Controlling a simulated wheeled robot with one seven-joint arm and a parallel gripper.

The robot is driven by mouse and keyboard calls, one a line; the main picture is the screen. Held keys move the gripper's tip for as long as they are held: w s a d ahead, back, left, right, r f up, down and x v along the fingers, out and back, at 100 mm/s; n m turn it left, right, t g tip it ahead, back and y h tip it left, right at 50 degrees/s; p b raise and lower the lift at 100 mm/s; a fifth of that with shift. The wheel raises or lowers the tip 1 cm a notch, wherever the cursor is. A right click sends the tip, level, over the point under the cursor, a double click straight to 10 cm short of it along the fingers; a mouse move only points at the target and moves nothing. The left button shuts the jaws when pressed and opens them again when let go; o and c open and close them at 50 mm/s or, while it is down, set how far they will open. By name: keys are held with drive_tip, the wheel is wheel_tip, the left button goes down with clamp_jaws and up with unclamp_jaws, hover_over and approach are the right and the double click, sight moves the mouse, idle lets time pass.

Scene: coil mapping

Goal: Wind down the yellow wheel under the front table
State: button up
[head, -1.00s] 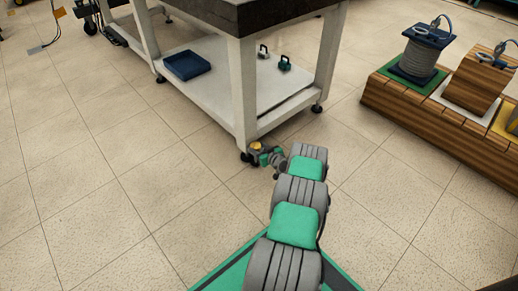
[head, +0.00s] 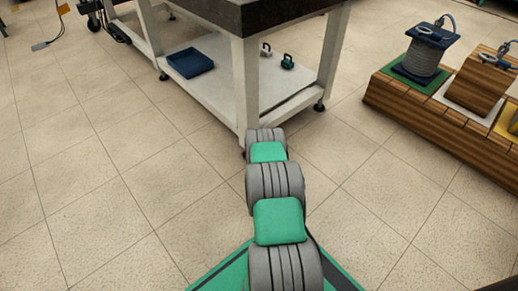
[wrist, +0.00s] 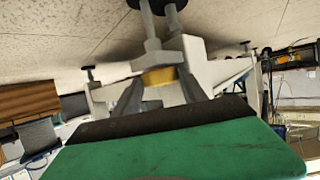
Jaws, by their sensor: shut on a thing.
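The front table (head: 246,90) has a dark top and white legs. In the wrist view, turned nearly upside down, the yellow wheel (wrist: 160,77) sits on the foot of a white table leg. My gripper (wrist: 160,84) has one grey finger on each side of the wheel and is shut on it. Dark foot parts (wrist: 165,15) show beyond the wheel, toward the floor. In the head view my arm covers the foot of the near leg, so the wheel and my gripper are hidden there.
The table's low shelf (head: 215,97) holds a blue tray (head: 190,63) and two small handled blocks (head: 287,62). A wooden stand (head: 420,105) with coils (head: 427,58) is at the right. Tiled floor (head: 80,190) is clear at the left and front.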

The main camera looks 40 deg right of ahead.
idle(0.4)
drive_tip(key=o, duration=1.4)
drive_tip(key=shift+c, duration=0.2)
drive_tip(key=shift+w+a, duration=0.15)
